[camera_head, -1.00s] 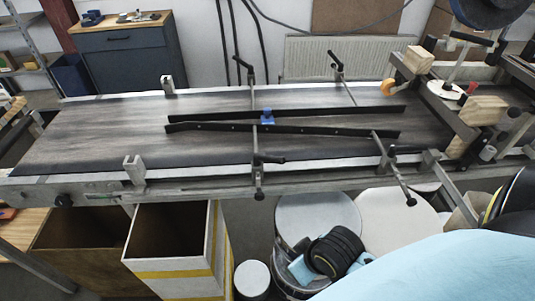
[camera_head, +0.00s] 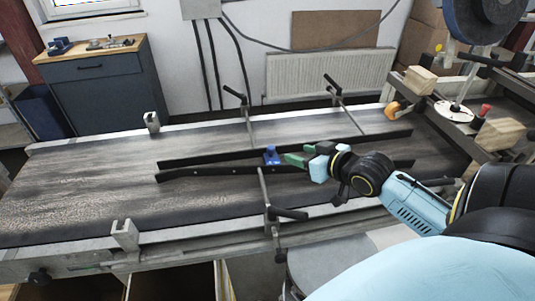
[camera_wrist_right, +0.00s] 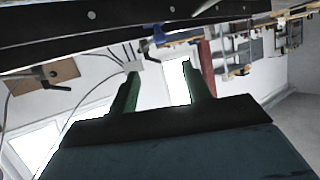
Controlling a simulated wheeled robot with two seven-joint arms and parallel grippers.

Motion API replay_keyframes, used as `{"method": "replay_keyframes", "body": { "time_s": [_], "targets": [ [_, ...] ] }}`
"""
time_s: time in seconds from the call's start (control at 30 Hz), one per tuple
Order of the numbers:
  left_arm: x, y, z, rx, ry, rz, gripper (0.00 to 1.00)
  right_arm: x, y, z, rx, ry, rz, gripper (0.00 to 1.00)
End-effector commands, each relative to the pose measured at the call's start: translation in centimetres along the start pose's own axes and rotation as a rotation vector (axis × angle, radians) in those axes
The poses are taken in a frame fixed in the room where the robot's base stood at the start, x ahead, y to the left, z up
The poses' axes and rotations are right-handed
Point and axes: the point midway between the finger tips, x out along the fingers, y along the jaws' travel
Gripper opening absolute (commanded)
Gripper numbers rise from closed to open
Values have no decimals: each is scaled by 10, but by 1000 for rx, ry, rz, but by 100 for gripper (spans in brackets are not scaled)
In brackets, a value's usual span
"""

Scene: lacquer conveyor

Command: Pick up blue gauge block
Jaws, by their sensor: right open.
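The small blue gauge block (camera_head: 271,156) stands on the conveyor belt between two long black guide rails, near the metal cross rod. My right gripper (camera_head: 291,156) reaches in from the right, its green fingers pointing left at the block. The fingertips are just to the right of the block; the head view does not show clearly whether they touch it. In the right wrist view the two green fingers (camera_wrist_right: 158,72) stand apart with nothing held between them. My left gripper is not in view.
The black guide rails (camera_head: 215,170) run along the belt (camera_head: 90,190) on both sides of the block. A clamp with a black handle (camera_head: 289,214) stands in front of it, another (camera_head: 235,95) behind. Wooden blocks (camera_head: 419,81) sit at the right. The left belt is clear.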

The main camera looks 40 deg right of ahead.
Motion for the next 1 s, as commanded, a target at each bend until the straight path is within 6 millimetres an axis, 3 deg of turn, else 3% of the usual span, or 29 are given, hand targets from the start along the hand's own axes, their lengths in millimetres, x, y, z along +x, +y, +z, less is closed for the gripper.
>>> {"method": "replay_keyframes", "body": {
  "time_s": [0.03, 0.1, 0.2, 0.33, 0.6, 0.8, 1.0],
  "targets": [
    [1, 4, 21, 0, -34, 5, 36, 10, 0, -1, 0, 4, 0, 48],
    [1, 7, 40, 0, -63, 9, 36, 22, 0, -1, 1, 4, 0, 48],
    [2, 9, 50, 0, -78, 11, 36, 37, 0, 0, 0, 2, 0, 48],
    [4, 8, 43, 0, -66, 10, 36, 51, 0, 0, -1, 1, 0, 48],
    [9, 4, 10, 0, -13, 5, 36, 68, -1, 3, -1, -1, 1, 48],
    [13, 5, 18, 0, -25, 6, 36, 97, -1, 8, -1, 0, 1, 48],
    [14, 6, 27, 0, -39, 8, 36, 110, -2, 8, -2, -1, 0, 48]
  ]
}}
